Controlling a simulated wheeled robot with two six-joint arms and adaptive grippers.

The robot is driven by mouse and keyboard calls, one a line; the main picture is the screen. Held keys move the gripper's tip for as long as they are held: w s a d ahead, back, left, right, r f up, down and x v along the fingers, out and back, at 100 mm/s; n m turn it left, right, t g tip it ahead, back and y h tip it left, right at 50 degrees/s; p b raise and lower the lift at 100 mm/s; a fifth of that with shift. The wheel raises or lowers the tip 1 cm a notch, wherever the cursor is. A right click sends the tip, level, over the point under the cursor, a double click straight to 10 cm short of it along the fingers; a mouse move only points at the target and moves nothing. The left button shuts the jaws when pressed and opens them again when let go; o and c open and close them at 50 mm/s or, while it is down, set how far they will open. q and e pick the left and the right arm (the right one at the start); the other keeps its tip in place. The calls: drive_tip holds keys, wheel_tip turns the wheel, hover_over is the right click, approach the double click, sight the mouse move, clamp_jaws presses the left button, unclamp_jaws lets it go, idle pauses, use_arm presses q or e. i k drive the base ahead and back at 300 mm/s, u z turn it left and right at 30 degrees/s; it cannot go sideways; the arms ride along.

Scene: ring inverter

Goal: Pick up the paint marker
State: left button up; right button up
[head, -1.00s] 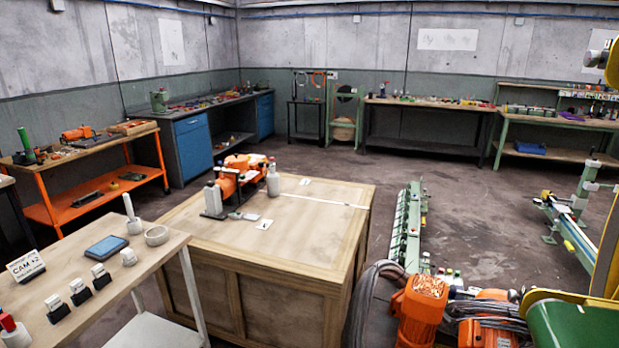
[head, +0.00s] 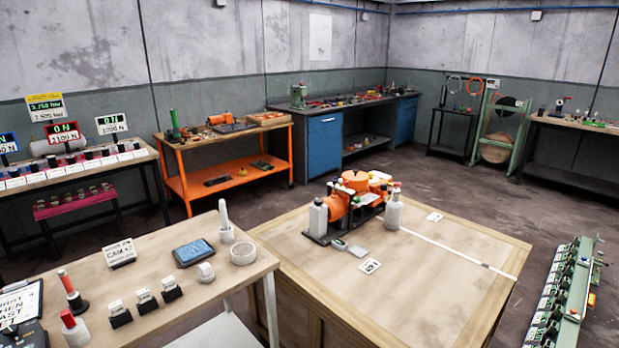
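Nothing in view can be named for sure as the paint marker. A white pen-like stick (head: 224,218) stands upright at the back of the near light-wood table (head: 222,288). A red-tipped stick on a dark base (head: 70,290) stands at that table's left side. A small white piece with a red top (head: 73,328) is in front of it, near the bottom edge. These are too small to tell which, if any, is a paint marker. Neither of my grippers shows in the head view.
The near table also holds a blue-screened tablet (head: 193,252), a white ring (head: 243,254), a sign (head: 120,253) and several small black-and-white blocks. A large wooden crate (head: 420,290) with an orange machine (head: 355,200) and bottles stands beside it. Open floor lies behind.

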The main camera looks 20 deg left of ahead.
sight(72, 294)
drive_tip(key=u, duration=0.95)
drive_tip(key=i, duration=0.95)
drive_tip(key=u, duration=0.9)
